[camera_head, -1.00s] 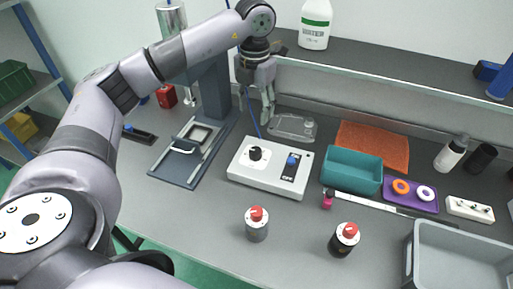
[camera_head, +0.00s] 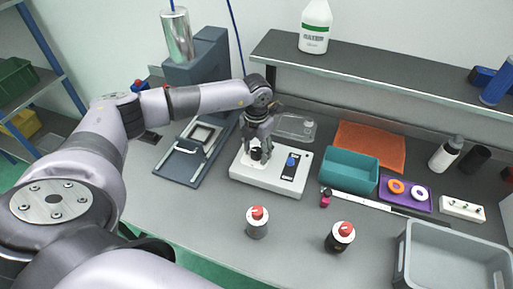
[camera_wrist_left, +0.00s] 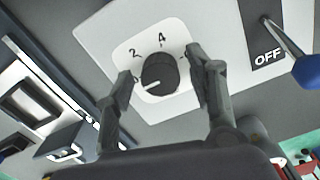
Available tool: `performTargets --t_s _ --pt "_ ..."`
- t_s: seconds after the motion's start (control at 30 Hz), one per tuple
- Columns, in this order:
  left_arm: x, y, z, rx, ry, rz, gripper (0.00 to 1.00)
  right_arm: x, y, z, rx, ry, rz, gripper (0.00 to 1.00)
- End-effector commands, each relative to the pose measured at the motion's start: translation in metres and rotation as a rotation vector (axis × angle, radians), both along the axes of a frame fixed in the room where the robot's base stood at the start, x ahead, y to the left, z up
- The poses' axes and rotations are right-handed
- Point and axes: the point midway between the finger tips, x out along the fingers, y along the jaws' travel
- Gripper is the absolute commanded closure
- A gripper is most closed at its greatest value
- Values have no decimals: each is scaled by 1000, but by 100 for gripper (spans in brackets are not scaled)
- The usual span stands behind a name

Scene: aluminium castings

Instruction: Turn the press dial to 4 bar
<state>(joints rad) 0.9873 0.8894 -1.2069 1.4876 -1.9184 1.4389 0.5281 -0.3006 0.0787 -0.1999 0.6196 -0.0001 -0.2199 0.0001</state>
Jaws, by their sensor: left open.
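The press dial is a black round knob (camera_wrist_left: 160,74) on a white scale plate. Its white pointer mark points to the lower left, near the 0; the 2 and 4 are further round clockwise. The dial sits on the white control box (camera_head: 240,173), left of a blue switch (camera_head: 291,160). My left gripper (camera_head: 258,147) is over the dial from above. In the left wrist view its two open fingers (camera_wrist_left: 160,66) stand either side of the knob, with gaps visible. The right-hand number is partly hidden by a finger. My right gripper is not in view.
A blue lever (camera_wrist_left: 308,70) beside an OFF label stands close right of the fingers. The press frame (camera_head: 185,160) is left of the box. A teal bin (camera_head: 350,172) stands to its right. Two red-topped cylinders (camera_head: 257,222) (camera_head: 340,237) stand in front.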

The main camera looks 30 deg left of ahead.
Motion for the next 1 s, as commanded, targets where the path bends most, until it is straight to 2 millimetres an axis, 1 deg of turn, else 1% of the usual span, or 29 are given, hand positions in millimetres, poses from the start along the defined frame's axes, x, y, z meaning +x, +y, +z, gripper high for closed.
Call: performTargets --t_s 0.17,0.2,0.9,1.0 --pt "0 0 0 0 0 0 49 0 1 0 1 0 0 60" --pt "0 0 0 0 0 0 51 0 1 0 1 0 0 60" --pt "0 0 0 0 0 0 97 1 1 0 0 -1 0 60" --pt "0 0 0 0 0 -1 97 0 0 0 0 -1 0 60"
